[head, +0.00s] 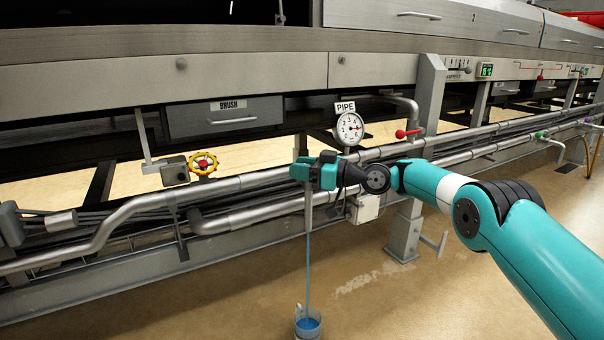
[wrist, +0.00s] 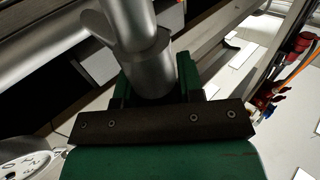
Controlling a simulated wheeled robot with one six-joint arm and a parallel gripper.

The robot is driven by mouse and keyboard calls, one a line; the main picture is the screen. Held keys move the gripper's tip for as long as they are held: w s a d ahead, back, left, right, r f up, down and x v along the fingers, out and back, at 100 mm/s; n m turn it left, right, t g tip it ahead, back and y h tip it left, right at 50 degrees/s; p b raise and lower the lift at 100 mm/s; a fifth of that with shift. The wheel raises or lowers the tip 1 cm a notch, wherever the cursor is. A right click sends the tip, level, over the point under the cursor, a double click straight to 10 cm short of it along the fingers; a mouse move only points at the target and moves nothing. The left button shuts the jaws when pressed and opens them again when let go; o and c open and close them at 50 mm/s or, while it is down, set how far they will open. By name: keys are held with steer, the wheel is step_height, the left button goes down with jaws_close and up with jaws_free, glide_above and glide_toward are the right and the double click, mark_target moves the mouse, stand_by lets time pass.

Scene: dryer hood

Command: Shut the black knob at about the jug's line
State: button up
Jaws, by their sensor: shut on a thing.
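A clear jug (head: 308,325) with blue liquid stands on the floor below the pipes. A thin blue stream (head: 308,265) falls into it from a grey spout. My gripper (head: 300,170) is at the pipe directly above the jug's line, shut on a part of the valve there. In the wrist view a grey metal valve body (wrist: 148,65) rises between and beyond the fingers of my gripper (wrist: 158,85). The black knob is not clearly visible; the jaws hide the gripped part.
A yellow handwheel (head: 203,163) is left of my gripper. A round gauge (head: 350,129) labelled PIPE and a red lever (head: 408,133) are to its right. Long grey pipes (head: 245,182) run past on both sides. A grey post (head: 405,230) stands right of the jug.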

steer(key=o, duration=0.9)
steer(key=b+v, duration=0.2)
steer(key=v, duration=1.5)
steer(key=shift+d, duration=0.2)
